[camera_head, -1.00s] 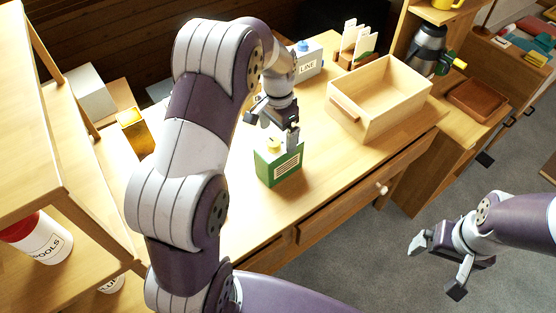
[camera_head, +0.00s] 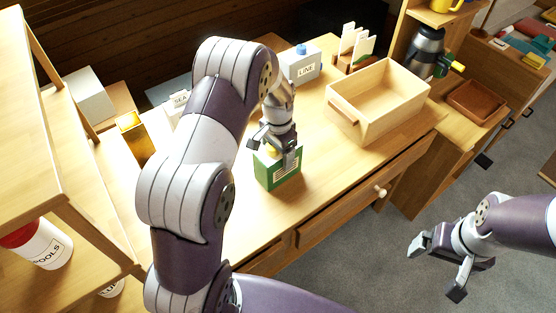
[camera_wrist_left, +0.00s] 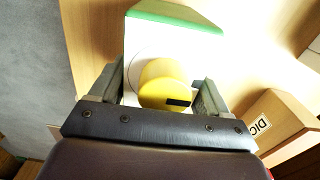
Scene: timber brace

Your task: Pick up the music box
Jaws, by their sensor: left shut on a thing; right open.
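A green box (camera_head: 283,176) with a white label too small to read stands upright on the desk; I take it to be the music box. Its yellow knob (camera_head: 268,148) is partly hidden by my left gripper (camera_head: 277,152). The left wrist view shows the yellow knob (camera_wrist_left: 165,80) between the two fingers of my left gripper (camera_wrist_left: 162,92), above the box's pale top with a green edge (camera_wrist_left: 175,20). The left gripper is shut on the knob. My right gripper (camera_head: 438,268) is open and empty, off the desk at the lower right.
An open wooden box (camera_head: 358,122) stands to the right on the desk (camera_head: 325,200). A box marked LINE (camera_head: 301,66) with a blue knob and a card holder (camera_head: 354,60) are behind. A gold box (camera_head: 136,138) is at left, near a shelf (camera_head: 85,225). The desk front is clear.

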